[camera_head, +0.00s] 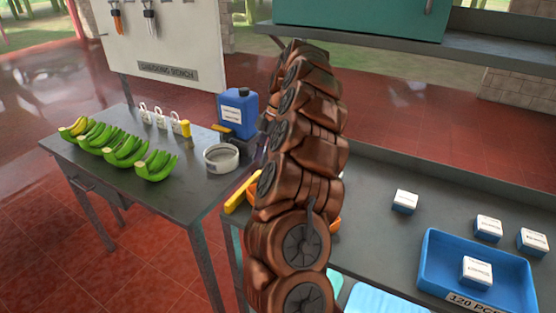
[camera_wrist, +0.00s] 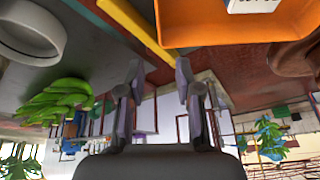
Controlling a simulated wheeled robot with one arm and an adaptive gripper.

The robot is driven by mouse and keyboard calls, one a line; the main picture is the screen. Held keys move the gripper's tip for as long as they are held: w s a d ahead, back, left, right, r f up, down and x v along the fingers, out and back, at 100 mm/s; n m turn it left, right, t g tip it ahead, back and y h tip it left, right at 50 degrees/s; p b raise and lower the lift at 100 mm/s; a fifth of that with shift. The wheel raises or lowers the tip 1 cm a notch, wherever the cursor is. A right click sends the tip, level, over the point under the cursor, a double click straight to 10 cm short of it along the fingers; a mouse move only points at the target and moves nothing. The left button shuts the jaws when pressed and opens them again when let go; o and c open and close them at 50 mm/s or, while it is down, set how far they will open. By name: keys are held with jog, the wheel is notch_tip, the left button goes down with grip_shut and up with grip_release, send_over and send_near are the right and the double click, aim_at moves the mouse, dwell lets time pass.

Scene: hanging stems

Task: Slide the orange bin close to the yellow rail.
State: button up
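The orange bin (camera_wrist: 235,32) is at the top right of the wrist view, cut off by the frame edge. A white labelled patch (camera_wrist: 252,5) shows on or in it. The yellow rail (camera_wrist: 135,22) runs diagonally to its left, with a narrow gap narrowing near the bin's corner. My gripper (camera_wrist: 159,68) is open and empty, its fingertips just below the bin and rail in the picture. I cannot tell whether it touches the bin. In the head view my arm hides the gripper and most of the bin; an orange sliver (camera_head: 336,224) and the yellow rail (camera_head: 240,191) show beside it.
A blue tray (camera_head: 432,262) and several white boxes (camera_head: 405,201) are on the right bench. The left table holds green banana bunches (camera_head: 156,165), a blue jug (camera_head: 238,113) and a grey-white ring (camera_head: 221,158). A teal cabinet (camera_head: 360,15) stands on a shelf above.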

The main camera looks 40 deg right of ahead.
jog(key=shift+n, duration=0.3)
jog(key=d, duration=0.1)
jog(key=s+d+f, duration=0.1)
jog(key=d, duration=0.1)
jog(key=d+f, duration=0.1)
jog(key=d, duration=0.1)
jog(key=shift+s+f, duration=0.2)
jog(key=shift+s, duration=0.1)
jog(key=shift+p+x, duration=0.35)
jog(key=shift+x, duration=0.9)
jog(key=shift+p+x, duration=0.75)
jog(key=shift+x, duration=1.9)
grip_shut()
